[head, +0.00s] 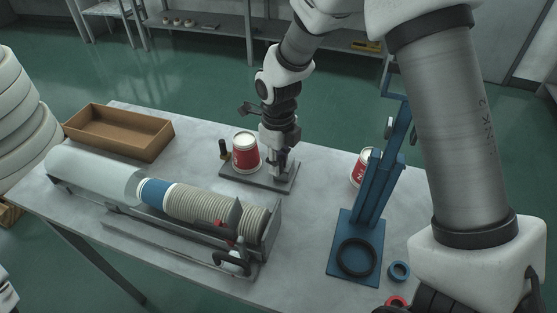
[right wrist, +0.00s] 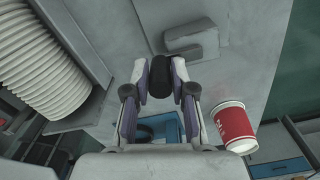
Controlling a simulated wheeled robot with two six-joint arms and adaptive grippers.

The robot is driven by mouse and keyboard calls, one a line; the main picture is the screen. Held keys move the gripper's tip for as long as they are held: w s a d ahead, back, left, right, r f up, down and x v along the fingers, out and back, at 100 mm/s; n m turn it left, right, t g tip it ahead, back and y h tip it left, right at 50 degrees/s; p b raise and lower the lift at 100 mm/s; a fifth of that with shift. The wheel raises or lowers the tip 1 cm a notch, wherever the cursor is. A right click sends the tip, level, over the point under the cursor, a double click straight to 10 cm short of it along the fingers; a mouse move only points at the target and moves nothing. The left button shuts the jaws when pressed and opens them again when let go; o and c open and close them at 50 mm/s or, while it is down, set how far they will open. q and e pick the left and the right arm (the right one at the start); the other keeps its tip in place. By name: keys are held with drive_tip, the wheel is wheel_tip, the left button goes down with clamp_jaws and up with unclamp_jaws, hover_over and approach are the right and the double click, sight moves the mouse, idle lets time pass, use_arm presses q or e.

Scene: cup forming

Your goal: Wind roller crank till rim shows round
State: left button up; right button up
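A red and white paper cup (head: 245,151) stands mouth up on the dark flat base of the roller (head: 238,178). Its white rim faces up, but how far it is curled is too small to tell. My right gripper (head: 281,172) points down at the right end of that base. In the right wrist view, its fingers (right wrist: 160,73) close in from both sides on an upright black crank knob (right wrist: 160,84). The pads appear to touch the knob. The rest of the crank is mostly hidden by the gripper. My left gripper is not in view.
A cup stack lies in a dispenser (head: 95,172) along the table's front left. A brown tray (head: 118,146) sits behind it. Right of the roller are a blue press (head: 345,228) and another red cup (head: 361,168), also in the right wrist view (right wrist: 233,127). A blue ring (head: 398,271) lies near the press.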

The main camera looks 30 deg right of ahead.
drive_tip(key=shift+o, duration=1)
wheel_tip(320, 180, up, 12)
